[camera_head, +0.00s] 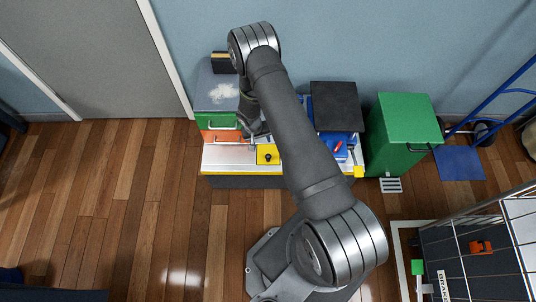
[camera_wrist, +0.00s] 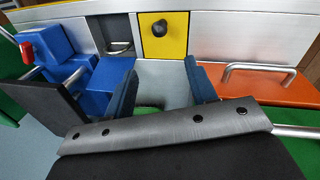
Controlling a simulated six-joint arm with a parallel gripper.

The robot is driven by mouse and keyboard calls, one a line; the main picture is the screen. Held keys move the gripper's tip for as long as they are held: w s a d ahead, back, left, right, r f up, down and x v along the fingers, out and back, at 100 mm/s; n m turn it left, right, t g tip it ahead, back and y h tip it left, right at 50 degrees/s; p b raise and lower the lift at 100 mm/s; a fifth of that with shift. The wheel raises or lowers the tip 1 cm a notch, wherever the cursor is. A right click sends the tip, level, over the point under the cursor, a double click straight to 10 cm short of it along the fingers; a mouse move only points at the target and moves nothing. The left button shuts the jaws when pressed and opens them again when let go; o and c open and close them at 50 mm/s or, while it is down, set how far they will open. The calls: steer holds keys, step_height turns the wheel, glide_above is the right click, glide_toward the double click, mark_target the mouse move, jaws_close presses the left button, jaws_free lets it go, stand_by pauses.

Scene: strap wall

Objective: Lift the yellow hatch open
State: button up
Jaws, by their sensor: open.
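The yellow hatch (camera_head: 266,159) is a small square panel with a black knob, set in the pale metal top of the low bench. It looks flat and closed. In the wrist view the yellow hatch (camera_wrist: 178,44) is at the top middle, and its black knob (camera_wrist: 160,28) shows clearly. My gripper (camera_wrist: 161,85) is open, with its two dark blue fingers apart and nothing seen between them. The fingers are short of the hatch in that view and do not touch the knob. In the head view my arm hides part of the gripper near the bench.
An orange drawer (camera_head: 222,137) with a bar handle is left of the hatch. A blue unit (camera_head: 337,147) with red parts is to its right, under a dark panel (camera_head: 335,105). A green cabinet (camera_head: 400,137) stands farther right. The wooden floor in front is largely clear.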

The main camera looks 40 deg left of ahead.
mark_target(268, 155)
steer(key=f, duration=0.5)
steer(key=w+d+f, duration=0.1)
steer(key=f, duration=0.4)
steer(key=w+d+f, duration=0.1)
steer(key=f, duration=0.4)
steer(key=shift+w+f, duration=0.15)
steer(key=shift+f, duration=0.05)
jaws_close()
